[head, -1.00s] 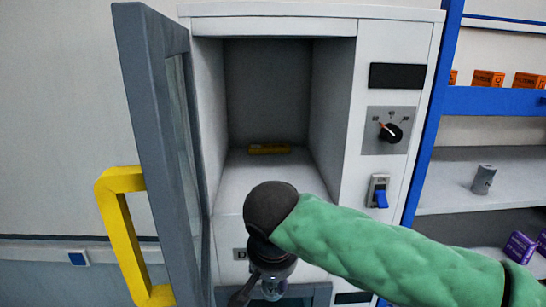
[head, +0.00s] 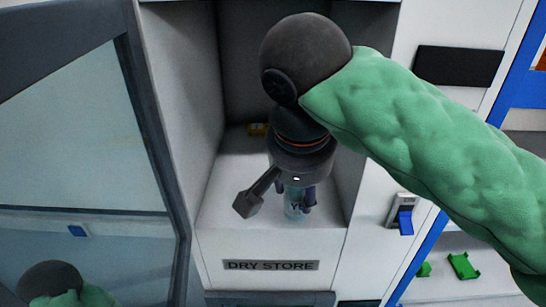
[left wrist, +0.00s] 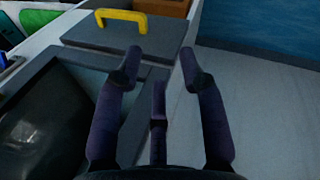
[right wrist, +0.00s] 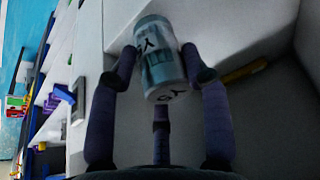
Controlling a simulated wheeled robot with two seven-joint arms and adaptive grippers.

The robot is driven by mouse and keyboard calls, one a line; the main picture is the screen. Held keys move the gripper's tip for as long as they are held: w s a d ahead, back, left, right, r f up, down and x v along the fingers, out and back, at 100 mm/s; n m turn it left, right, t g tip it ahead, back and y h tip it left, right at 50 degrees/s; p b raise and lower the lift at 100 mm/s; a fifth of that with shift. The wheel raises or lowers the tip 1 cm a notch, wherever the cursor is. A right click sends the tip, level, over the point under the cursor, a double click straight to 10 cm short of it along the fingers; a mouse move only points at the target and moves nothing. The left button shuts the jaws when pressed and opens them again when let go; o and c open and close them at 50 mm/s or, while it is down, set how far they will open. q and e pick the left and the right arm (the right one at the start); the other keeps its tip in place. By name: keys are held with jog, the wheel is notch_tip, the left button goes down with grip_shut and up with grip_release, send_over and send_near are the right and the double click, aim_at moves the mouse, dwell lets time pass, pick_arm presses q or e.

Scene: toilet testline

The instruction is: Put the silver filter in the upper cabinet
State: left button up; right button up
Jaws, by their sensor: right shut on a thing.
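The silver filter (right wrist: 158,62), a small silvery-blue cylinder with dark lettering, is between the fingers of my right gripper (right wrist: 158,75). In the head view my right gripper (head: 296,190) is shut on the filter (head: 295,207), which is partly hidden by the wrist. They are in the opening of the upper cabinet (head: 240,205), above its floor near the front. I cannot tell whether the filter touches the floor. The cabinet's glass door (head: 70,150) stands open at left. My left gripper (left wrist: 161,55) is open and empty in the left wrist view.
A yellow item (head: 258,129) lies at the back of the cabinet. A "DRY STORE" label (head: 271,265) is below the opening. A blue switch (head: 404,220) is on the panel at right. Green pieces (head: 463,266) lie on a shelf further right. A yellow handle (left wrist: 135,18) shows near my left gripper.

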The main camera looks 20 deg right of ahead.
jog(key=shift+w+a+f+p, duration=0.2)
jog(key=shift+w+f+p, duration=0.3)
jog(key=shift+w, duration=1.35)
jog(key=shift+w+a+f+p, duration=0.2)
jog(key=shift+w+f+p, duration=0.25)
jog(key=shift+w, duration=1.4)
jog(key=shift+w+a+f+p, duration=0.2)
jog(key=shift+w+f+p, duration=0.25)
jog(key=shift+w, duration=1.4)
jog(key=shift+w+f, duration=0.1)
jog(key=shift+f, duration=0.25)
jog(key=o, duration=1.2)
jog(key=shift+f, duration=0.1)
jog(key=shift+r, duration=0.25)
jog(key=shift+s+a+r+b, duration=0.25)
jog(key=shift+s+a+r, duration=0.05)
jog(key=shift+s+r, duration=0.3)
jog(key=shift+s+a+r+b, duration=0.25)
jog(key=shift+s+r, duration=0.2)
jog(key=shift+r, duration=0.15)
jog(key=s+a+b, duration=0.2)
jog(key=s+a, duration=0.2)
jog(key=s, duration=0.6)
jog(key=shift+a, duration=0.25)
